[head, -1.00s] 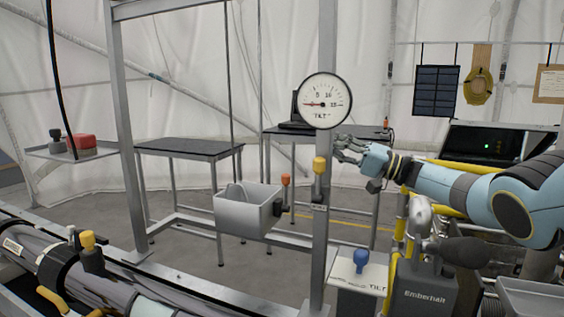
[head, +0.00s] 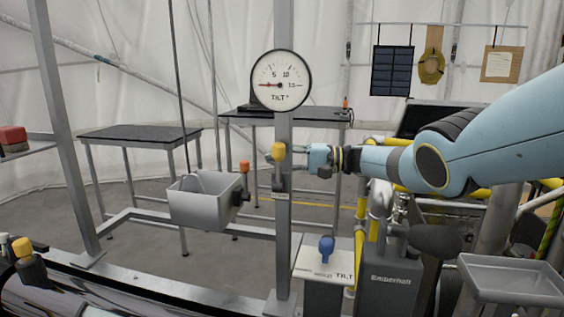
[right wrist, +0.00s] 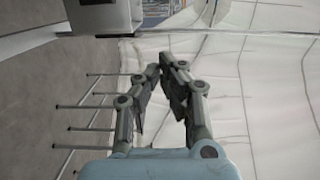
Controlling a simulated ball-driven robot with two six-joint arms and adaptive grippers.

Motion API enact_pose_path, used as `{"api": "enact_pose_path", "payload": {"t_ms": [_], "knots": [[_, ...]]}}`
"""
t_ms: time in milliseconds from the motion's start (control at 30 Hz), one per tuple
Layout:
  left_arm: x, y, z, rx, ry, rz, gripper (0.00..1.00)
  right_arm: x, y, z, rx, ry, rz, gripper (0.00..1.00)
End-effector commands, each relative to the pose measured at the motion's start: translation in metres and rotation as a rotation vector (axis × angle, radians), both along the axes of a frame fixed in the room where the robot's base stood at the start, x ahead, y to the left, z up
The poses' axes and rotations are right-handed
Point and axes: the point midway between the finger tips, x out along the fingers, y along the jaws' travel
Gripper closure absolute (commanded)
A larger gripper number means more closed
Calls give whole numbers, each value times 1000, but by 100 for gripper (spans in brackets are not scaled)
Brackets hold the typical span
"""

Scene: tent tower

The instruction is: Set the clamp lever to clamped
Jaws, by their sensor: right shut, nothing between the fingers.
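A lever with a yellow knob (head: 278,152) stands upright on the grey metal post, below the round dial. I cannot read any label that names it as the clamp lever. My right gripper (head: 298,158) is just right of the post at about the knob's height, its fingers pointing left. The fingertips are partly hard to make out against the post, and contact with the lever cannot be told. In the right wrist view the right gripper (right wrist: 168,72) is shut, with nothing between its fingers. My left gripper is not in view.
An orange-knobbed lever (head: 244,167) sits by a grey bin (head: 204,203) left of the post. A blue-knobbed lever (head: 326,247) stands on a plate marked TILT. The dial (head: 281,83) is above. A grey tray (head: 510,280) is at right.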

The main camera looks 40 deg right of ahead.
Motion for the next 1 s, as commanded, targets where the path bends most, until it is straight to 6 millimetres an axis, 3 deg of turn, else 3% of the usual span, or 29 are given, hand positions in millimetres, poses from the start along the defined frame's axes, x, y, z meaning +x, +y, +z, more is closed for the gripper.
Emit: {"api": "enact_pose_path", "payload": {"t_ms": [300, 400, 600, 1000], "knots": [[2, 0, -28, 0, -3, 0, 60, 42, 50, -4, 0, -1, 2, 100], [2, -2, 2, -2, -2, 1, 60, 30, 50, 4, -2, 4, 0, 100], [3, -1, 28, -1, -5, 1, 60, 14, 56, 3, -2, 2, 1, 100], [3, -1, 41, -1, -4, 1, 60, 2, 61, -1, -1, 0, 0, 100]]}}
